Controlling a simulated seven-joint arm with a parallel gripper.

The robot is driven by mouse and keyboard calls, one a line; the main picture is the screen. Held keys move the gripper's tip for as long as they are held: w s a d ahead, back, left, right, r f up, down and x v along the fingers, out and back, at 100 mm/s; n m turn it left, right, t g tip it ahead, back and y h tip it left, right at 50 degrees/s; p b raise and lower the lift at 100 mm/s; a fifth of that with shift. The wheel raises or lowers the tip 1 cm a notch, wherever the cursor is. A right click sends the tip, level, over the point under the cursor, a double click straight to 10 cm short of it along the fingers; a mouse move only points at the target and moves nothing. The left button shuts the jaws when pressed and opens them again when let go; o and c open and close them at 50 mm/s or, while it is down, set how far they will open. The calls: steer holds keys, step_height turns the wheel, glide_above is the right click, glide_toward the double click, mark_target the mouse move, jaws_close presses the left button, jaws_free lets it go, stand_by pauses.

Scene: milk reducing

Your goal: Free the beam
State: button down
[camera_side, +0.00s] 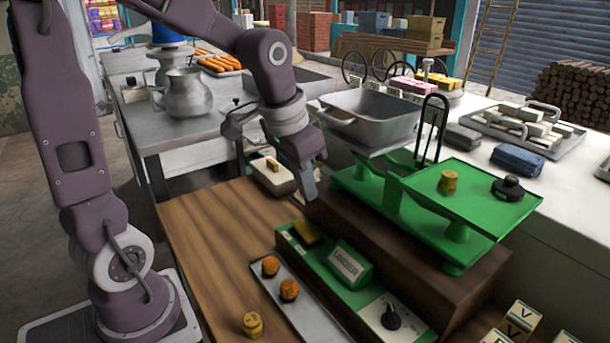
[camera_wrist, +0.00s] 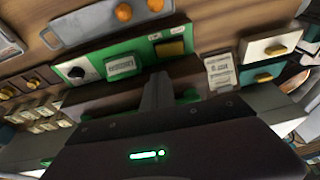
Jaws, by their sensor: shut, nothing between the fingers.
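The green balance scale (camera_side: 447,238) stands on a dark wooden block (camera_side: 385,240). A brass weight (camera_side: 448,182) and a black knobbed piece (camera_side: 508,188) sit on its right plate (camera_side: 480,205). A black upright loop (camera_side: 433,125) rises at its middle. My gripper (camera_side: 309,192) is shut and empty, pointing down by the scale's left end; contact cannot be told. In the wrist view my gripper (camera_wrist: 157,82) is in front of the block, and the scale is mostly hidden. A green panel (camera_side: 322,277) before the block carries a yellow button (camera_side: 306,232), a label plate (camera_side: 348,262) and a black knob (camera_side: 391,317).
A metal tray (camera_side: 305,310) with two orange-brown balls lies before the panel, with a brass weight (camera_side: 252,325) beside it. A white box with a yellow switch (camera_side: 273,165) is behind my gripper. Lettered blocks (camera_side: 520,318) stand at front right. The wooden table's left side is clear.

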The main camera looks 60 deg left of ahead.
steer(key=shift+s+d+r, duration=0.15)
steer(key=shift+d+r, duration=0.05)
steer(key=shift+r, duration=0.3)
steer(key=shift+s+d+r, duration=0.15)
steer(key=shift+s+r, duration=0.05)
steer(key=shift+r, duration=0.35)
steer(key=shift+s+d+r, duration=0.15)
steer(key=shift+d+r, duration=0.05)
steer(key=shift+r, duration=0.3)
